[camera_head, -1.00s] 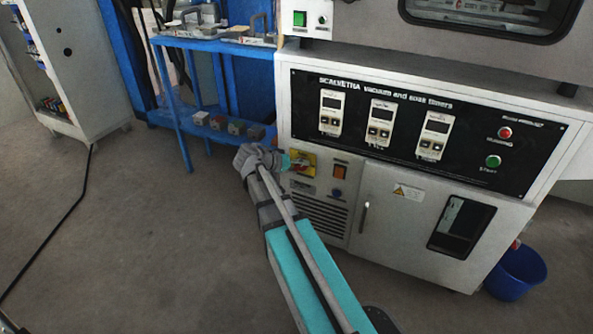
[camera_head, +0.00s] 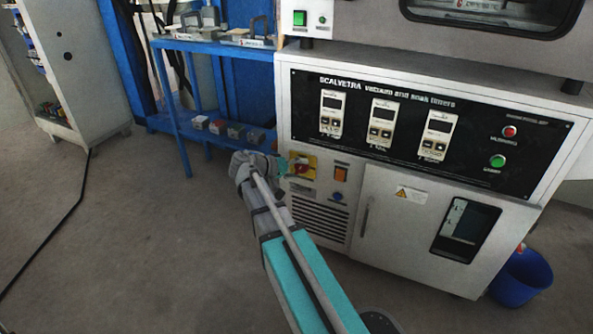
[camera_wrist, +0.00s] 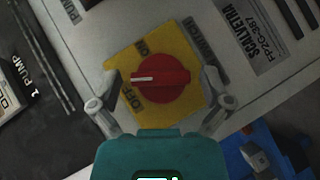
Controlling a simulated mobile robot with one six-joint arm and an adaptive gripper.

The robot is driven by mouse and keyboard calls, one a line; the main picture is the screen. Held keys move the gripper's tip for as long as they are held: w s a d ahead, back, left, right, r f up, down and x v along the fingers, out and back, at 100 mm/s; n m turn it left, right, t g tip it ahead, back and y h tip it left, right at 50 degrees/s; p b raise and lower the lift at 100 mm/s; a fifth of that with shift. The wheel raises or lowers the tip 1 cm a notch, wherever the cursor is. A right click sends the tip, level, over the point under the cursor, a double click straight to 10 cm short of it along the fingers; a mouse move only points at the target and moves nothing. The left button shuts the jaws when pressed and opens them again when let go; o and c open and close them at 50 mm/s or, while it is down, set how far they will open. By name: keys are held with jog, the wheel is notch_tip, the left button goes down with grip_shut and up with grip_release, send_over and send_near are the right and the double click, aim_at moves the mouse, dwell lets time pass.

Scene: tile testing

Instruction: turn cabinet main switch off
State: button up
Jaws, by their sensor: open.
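The cabinet main switch is a red rotary knob (camera_wrist: 162,80) on a yellow plate (camera_wrist: 185,40) marked ON and OFF. In the wrist view its white mark points left, between the two words. In the head view the knob (camera_head: 301,169) shows low on the left of the cabinet front. My gripper (camera_wrist: 161,88) is open, with one finger on each side of the knob. I see no clear finger contact, and the depth gap is hard to judge. In the head view my gripper (camera_head: 282,165) is just left of the switch.
The grey cabinet (camera_head: 400,213) has an orange rocker switch (camera_head: 341,174) and a blue button (camera_head: 337,197) right of the main switch. A blue shelf (camera_head: 180,125) with small boxes stands at left. A blue bucket (camera_head: 520,278) is at right. Open floor lies in front.

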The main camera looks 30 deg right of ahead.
jog(key=shift+c, duration=0.8)
jog(key=shift+a, duration=0.1)
jog(key=c, duration=0.4)
jog(key=shift+s+a+r+y+p, duration=0.3)
jog(key=shift+y+p, duration=0.1)
jog(key=shift+p, duration=0.5)
jog(key=c, duration=0.5)
jog(key=shift+a+r+p, duration=0.15)
jog(key=shift+p, duration=0.35)
jog(key=shift+c, duration=0.7)
jog(key=w+a+r+m+y+p, duration=0.1)
jog(key=a+r+m+y+p, duration=0.1)
jog(key=p, duration=0.4)
jog(key=w+a+r+m+y+p, duration=0.1)
jog(key=w+a+r+y+p, duration=0.1)
jog(key=r+p, duration=0.3)
jog(key=w+a+r+m+y+p, duration=0.2)
jog(key=a+r+p, duration=0.1)
jog(key=p, duration=0.3)
jog(key=shift+w+a+r+m+y+p, duration=0.1)
jog(key=shift+w+r+m+y+p, duration=0.05)
jog(key=shift+m+y+p, duration=0.2)
grip_shut()
jog(key=shift+w+a+r+m+y+p, duration=0.25)
jog(key=shift+a+y+p, duration=0.1)
jog(key=shift+a+p, duration=0.15)
